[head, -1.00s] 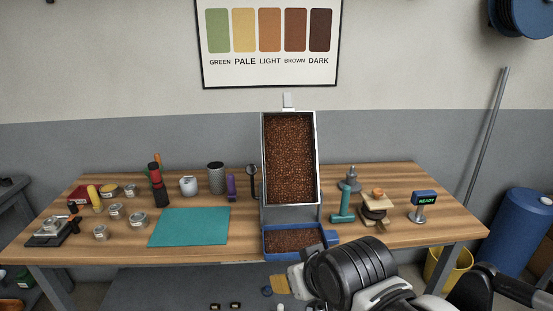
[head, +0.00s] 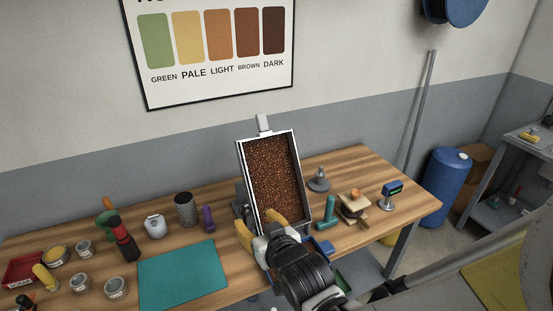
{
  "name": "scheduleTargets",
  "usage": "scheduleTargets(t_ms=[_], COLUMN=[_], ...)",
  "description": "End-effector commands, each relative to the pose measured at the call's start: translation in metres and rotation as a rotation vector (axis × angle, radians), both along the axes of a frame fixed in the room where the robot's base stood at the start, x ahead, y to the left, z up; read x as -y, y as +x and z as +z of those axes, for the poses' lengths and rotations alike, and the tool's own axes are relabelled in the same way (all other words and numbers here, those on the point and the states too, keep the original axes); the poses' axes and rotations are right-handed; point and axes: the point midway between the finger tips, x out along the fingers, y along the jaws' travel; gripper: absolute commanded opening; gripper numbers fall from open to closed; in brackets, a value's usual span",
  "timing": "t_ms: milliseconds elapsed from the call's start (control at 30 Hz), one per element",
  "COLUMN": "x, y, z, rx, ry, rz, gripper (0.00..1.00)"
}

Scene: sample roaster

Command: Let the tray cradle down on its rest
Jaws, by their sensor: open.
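The tray cradle (head: 302,176) stands tilted steeply up at the middle of the bench, a pale metal frame filled with brown beans. A light tab (head: 263,123) sticks up from its top edge. My gripper (head: 260,224) is in front of the cradle's lower end, its yellow fingers apart. The fingers overlap the lower edge in the picture; I cannot tell whether they touch it. My gripper and wrist hide the lower end and most of the blue bin (head: 321,246) below. The rest is not clearly visible.
A teal mat (head: 183,274) lies left of the cradle, with a purple-handled tool (head: 207,217), a dark mesh cup (head: 184,208) and several tins beyond. To the right stand a teal tool (head: 326,213), a wooden block stack (head: 354,206) and a small display (head: 391,193).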

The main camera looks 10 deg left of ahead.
Motion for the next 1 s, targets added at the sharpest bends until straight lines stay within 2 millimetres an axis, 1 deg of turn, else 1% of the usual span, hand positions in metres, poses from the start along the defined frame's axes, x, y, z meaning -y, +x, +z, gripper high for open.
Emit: scheduleTargets(t_ms=[33,200,400,500,600,867,967,1000], x=[-0.004,-0.021,-0.037,-0.041,-0.043,-0.044,-0.044,-0.044], y=[0.008,0.036,0.062,0.069,0.073,0.074,0.074,0.074], z=[-0.006,-0.020,-0.032,-0.035,-0.036,-0.036,-0.036,-0.036], rx=[0.000,0.000,0.000,-0.001,-0.001,-0.002,-0.001,-0.001], ry=[0.000,-0.001,-0.001,0.000,0.000,-0.001,-0.002,-0.002], rz=[-0.001,-0.002,-0.002,-0.002,-0.002,-0.002,-0.002,-0.002], gripper=[0.53,0.53,0.53,0.53,0.53,0.53,0.24,0.11])
